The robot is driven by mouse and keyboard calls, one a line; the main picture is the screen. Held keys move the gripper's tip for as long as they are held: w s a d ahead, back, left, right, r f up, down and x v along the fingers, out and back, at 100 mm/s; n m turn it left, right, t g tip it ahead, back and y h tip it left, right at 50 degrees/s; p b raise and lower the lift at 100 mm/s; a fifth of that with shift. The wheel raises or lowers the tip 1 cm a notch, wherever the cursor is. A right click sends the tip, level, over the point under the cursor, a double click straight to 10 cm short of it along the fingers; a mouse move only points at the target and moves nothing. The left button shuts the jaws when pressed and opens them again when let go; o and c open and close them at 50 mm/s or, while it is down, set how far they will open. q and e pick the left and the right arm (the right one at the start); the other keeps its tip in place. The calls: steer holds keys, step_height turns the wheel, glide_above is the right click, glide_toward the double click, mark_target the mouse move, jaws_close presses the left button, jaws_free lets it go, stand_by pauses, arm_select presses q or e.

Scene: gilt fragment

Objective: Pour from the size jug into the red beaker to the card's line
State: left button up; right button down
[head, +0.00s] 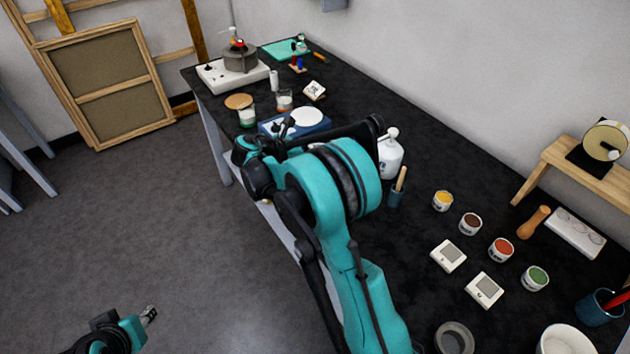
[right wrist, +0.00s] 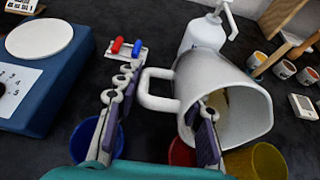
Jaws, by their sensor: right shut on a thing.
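In the right wrist view a white jug (right wrist: 225,85) lies tilted across the picture, its open mouth facing the lower right. A beige patch shows inside it. My right gripper (right wrist: 158,112) is shut on the jug at its handle side. The red beaker (right wrist: 181,153) is below the jug, partly hidden by a finger and the jug. No stream is visible. In the head view my right arm hides the jug and beakers. A small white card (head: 314,90) stands at the far part of the table; its marks are too small to read. My left gripper (head: 149,315) is low at left, over the floor, its jaws unclear.
A blue beaker (right wrist: 82,138) and a yellow beaker (right wrist: 258,160) flank the red one. A white pump bottle (head: 391,158) stands close behind the jug. A blue scale (right wrist: 62,75) is at left. Several paint pots, including a yellow one (head: 442,201), stand to the right.

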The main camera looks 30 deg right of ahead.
steer(key=shift+a+r+h+b, duration=0.1)
steer(key=shift+r+h+b, duration=0.25)
steer(key=shift+h+b, duration=0.3)
stand_by(1.9)
steer(key=shift+f+h+b, duration=0.15)
steer(key=shift+h+b, duration=0.1)
steer(key=shift+b, duration=0.2)
stand_by(0.5)
steer(key=y+p, duration=0.4)
steer(key=p, duration=0.1)
steer(key=d+y+p, duration=0.1)
steer(key=y+p, duration=0.2)
steer(key=shift+f+g, duration=0.15)
steer(key=shift+g, duration=0.15)
stand_by(1.7)
